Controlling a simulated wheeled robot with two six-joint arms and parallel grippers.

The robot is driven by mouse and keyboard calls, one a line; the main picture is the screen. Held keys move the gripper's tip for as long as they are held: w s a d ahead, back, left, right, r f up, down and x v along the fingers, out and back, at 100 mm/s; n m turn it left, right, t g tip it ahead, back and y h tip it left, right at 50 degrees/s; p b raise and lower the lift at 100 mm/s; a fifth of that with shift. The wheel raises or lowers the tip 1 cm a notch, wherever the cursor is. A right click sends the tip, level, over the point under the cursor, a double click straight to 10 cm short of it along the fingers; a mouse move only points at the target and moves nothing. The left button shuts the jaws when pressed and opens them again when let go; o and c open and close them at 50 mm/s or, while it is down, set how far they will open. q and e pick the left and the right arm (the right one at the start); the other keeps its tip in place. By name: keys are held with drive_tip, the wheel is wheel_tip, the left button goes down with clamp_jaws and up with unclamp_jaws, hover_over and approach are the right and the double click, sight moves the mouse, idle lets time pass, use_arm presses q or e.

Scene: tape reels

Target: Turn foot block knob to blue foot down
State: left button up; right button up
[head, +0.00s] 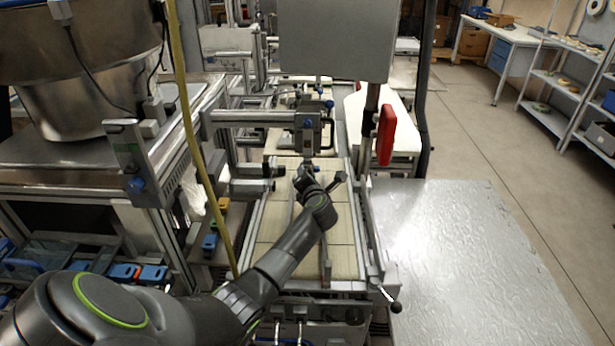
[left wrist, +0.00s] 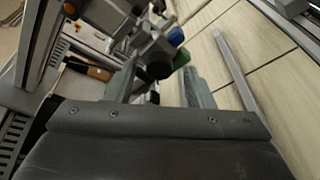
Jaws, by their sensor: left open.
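The foot block shows in the left wrist view as a grey body with a black round knob end (left wrist: 156,65). A blue foot (left wrist: 176,36) and a green foot (left wrist: 181,58) stick out on its right side. In the head view a blue part (head: 308,124) shows on the grey block above the belt; my arm hides some of what lies below it. My left gripper (head: 307,172) is over the belt just below that block. In the left wrist view its open fingers (left wrist: 178,62) spread around the knob area, with nothing visibly held. I cannot tell whether they touch the knob. My right gripper is not in view.
The tiled belt (head: 275,205) runs between metal rails under my arm. A grey panel (head: 338,38) and a red block (head: 387,134) stand close on the right. A yellow hose (head: 190,125) hangs at left. The metal table (head: 470,260) at right is clear.

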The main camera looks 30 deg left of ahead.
use_arm(q)
drive_tip(key=shift+w+a+f, duration=0.15)
drive_tip(key=shift+w+a, duration=0.3)
drive_tip(key=shift+a, duration=0.05)
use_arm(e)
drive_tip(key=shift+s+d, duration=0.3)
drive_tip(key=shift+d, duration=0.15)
use_arm(q)
drive_tip(key=c, duration=1)
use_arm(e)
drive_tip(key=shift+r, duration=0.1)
